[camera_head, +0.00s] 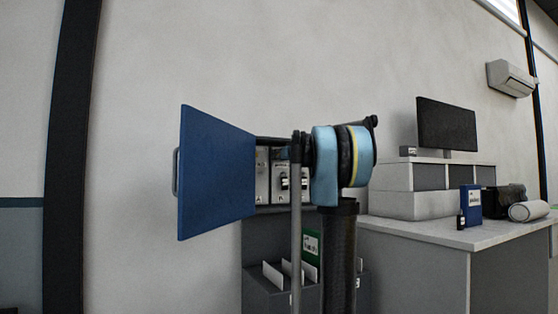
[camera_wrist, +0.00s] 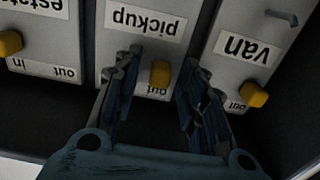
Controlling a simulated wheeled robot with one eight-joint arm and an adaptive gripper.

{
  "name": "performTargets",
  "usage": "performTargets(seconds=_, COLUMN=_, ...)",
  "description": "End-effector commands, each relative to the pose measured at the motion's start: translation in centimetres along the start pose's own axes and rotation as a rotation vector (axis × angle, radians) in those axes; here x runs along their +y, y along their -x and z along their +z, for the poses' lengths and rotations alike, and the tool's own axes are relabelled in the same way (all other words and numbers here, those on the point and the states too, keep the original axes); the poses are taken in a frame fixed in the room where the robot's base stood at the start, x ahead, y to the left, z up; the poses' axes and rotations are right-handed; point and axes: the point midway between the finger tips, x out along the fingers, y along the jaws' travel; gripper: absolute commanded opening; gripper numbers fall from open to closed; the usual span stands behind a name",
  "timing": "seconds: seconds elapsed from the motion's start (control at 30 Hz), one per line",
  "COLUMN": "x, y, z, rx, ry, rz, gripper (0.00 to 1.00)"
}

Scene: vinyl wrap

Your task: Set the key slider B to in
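In the wrist view, which is upside down, three grey panels read "estate", "pickup" and "van". Each has a yellow slider knob: the estate knob (camera_wrist: 10,43), the pickup knob (camera_wrist: 160,73) and the van knob (camera_wrist: 253,94). No letter B shows, so I cannot tell which is slider B. My gripper (camera_wrist: 160,68) is open, with one dark-blue finger on each side of the pickup knob; contact is unclear. An "out" label is by the pickup knob; the left finger may hide an "in" label. In the head view, light panels (camera_head: 262,178) show partly behind my arm.
An open blue door (camera_head: 215,175) stands left of the panels. A grey holder (camera_head: 262,292) with cards sits below. At right, a desk (camera_head: 435,230) carries a monitor (camera_head: 447,125), a blue box (camera_head: 470,206) and a small black bottle (camera_head: 461,220).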

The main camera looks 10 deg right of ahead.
Motion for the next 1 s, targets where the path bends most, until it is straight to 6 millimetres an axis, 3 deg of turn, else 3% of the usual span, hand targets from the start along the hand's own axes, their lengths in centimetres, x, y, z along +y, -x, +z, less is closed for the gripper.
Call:
performTargets(seconds=0.17, x=0.0, y=0.0, z=0.0, rx=0.000, ry=0.000, rz=0.000, gripper=0.38)
performTargets(seconds=0.37, x=0.0, y=0.0, z=0.0, rx=0.000, ry=0.000, rz=0.000, gripper=0.00)
performTargets(seconds=0.67, x=0.8, y=0.0, z=0.0, rx=0.000, ry=0.000, rz=0.002, gripper=0.00)
performTargets(seconds=1.0, x=5.5, y=0.0, z=0.0, rx=0.000, ry=-0.001, rz=0.002, gripper=0.00)
